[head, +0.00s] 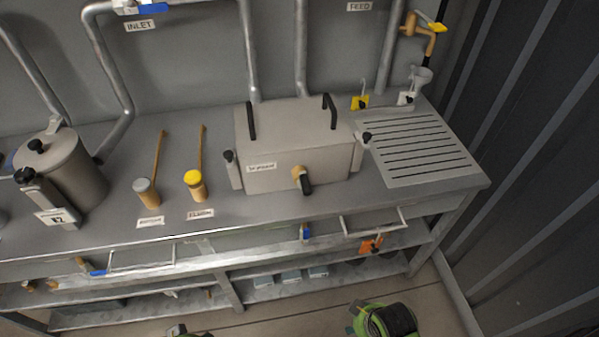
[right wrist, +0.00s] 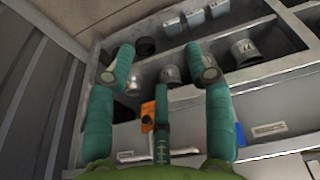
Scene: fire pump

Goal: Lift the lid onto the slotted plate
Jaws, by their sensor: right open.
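The lid (head: 290,112) is a flat beige-grey cover with two upright black handles. It sits on a box-shaped grey housing (head: 320,170) with dark-knobbed clamps at its sides and a brass-and-black fitting in front. The slotted plate (head: 420,150) lies flat and bare on the bench, right of the housing. My right gripper (right wrist: 161,68) has teal fingers spread wide, with nothing between them. In the head view only its green wrist and a bit of teal show at the bottom edge, below and in front of the bench, well away from the lid.
The bench (head: 255,205) also carries a yellow-topped mallet (head: 195,185), a grey-topped mallet (head: 147,190) and a cylindrical pot (head: 75,175). Pipes run behind the housing. Below are drawer handles and shelves with cans (right wrist: 243,52). A ribbed wall (head: 530,150) bounds the right.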

